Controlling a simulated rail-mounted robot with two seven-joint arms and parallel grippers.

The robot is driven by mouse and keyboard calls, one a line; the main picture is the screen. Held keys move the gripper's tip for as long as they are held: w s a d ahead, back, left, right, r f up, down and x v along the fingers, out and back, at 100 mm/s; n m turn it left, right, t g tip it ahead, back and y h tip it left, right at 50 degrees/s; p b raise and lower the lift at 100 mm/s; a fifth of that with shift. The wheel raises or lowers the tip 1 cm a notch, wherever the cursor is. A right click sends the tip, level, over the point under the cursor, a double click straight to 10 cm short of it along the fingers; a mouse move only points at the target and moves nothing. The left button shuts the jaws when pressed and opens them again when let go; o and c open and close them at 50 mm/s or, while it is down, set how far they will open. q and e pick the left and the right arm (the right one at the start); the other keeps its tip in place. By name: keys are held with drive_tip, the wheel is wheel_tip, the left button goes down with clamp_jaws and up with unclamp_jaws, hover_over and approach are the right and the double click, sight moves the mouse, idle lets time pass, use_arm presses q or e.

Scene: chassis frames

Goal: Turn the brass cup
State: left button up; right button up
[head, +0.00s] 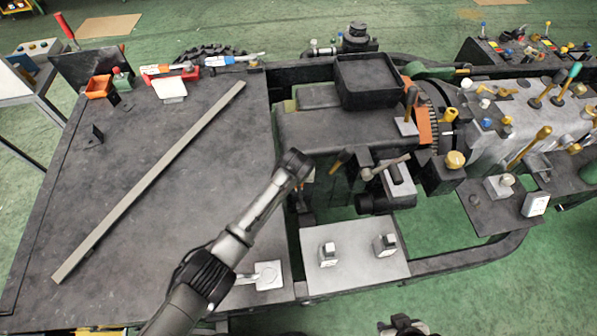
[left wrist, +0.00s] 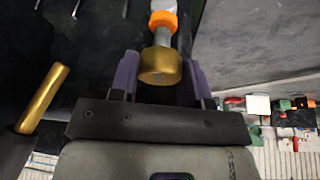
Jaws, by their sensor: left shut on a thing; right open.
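The brass cup (left wrist: 160,68) shows in the left wrist view, its round end facing the camera. A grey shaft and an orange ring (left wrist: 163,20) lie beyond it. My left gripper (left wrist: 159,72) is shut on the cup, with one purple finger on each side. In the head view my left arm reaches up from the bottom left to the machine's near side. The left gripper and the cup are hidden there behind the arm. My right gripper (head: 405,326) is open and partly cut off at the bottom edge, away from the machine.
A brass handle (left wrist: 44,97) stands left of my left gripper in the wrist view. In the head view a dark table (head: 120,150) holds a long grey bar (head: 150,180). A grey plate (head: 352,262) with two fittings lies right of the arm.

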use_arm(q)
drive_tip(key=o, duration=0.9)
drive_tip(key=shift+o, duration=0.2)
drive_tip(key=p+v, duration=0.3)
drive_tip(key=v, duration=1)
drive_tip(key=shift+s+r, duration=0.2)
drive_tip(key=shift+r, duration=0.15)
